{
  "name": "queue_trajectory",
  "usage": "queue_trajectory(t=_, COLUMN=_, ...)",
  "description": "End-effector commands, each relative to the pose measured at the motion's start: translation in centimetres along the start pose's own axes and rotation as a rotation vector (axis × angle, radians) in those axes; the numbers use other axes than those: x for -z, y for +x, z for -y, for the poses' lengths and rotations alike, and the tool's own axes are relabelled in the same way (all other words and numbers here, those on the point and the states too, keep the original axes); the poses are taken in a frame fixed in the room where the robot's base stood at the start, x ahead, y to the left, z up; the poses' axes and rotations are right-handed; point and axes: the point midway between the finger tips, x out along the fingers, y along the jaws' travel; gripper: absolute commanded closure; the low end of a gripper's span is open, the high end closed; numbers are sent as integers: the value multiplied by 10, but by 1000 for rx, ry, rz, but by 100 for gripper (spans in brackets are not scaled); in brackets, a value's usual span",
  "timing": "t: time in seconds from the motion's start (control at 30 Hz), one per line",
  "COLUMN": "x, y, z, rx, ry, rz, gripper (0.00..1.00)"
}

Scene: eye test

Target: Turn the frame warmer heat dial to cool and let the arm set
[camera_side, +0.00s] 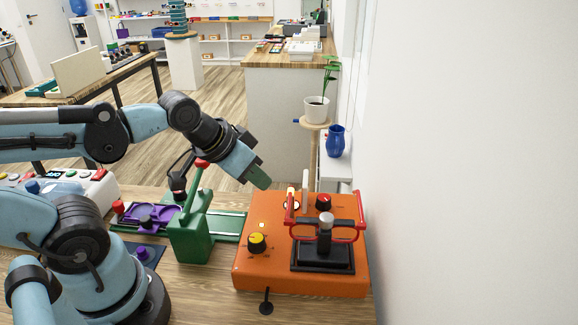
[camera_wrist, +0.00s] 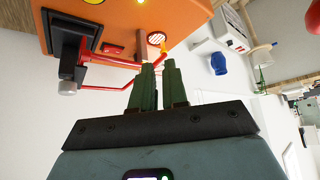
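The orange frame warmer (camera_side: 305,279) sits on the wooden bench at the right. It has a black dial with a yellow cap (camera_side: 257,243) at its front left and a black dial with a red cap (camera_side: 323,202) at the back. Their labels are too small to read. Red eyeglass frames (camera_side: 301,231) rest on a black stand with a grey knob (camera_side: 327,220). My gripper (camera_side: 262,178) is above the warmer's back left corner, apart from both dials. In the wrist view its green fingers (camera_wrist: 157,88) are close together and empty, with the orange warmer (camera_wrist: 190,18) beyond them.
A green press with a red-knobbed lever (camera_side: 191,225) stands left of the warmer. A blue vase (camera_side: 335,140) and potted plant (camera_side: 316,109) are further back. A white wall borders the right.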

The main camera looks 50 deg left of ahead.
Motion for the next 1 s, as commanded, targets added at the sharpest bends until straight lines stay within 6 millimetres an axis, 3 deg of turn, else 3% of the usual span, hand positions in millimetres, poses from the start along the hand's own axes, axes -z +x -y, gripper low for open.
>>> queue_trajectory(t=0.03, x=3, y=0, z=-1, rx=-3, ry=9, rz=6, gripper=79)
queue_trajectory(t=0.3, x=46, y=2, z=-14, rx=-75, ry=187, rz=108, gripper=41)
queue_trajectory(t=0.6, x=85, y=18, z=-30, rx=-176, ry=385, rz=201, gripper=41)
queue_trajectory(t=0.87, x=88, y=28, z=-34, rx=-196, ry=419, rz=215, gripper=41)
queue_trajectory(t=1.0, x=84, y=43, z=-36, rx=-195, ry=418, rz=214, gripper=41)
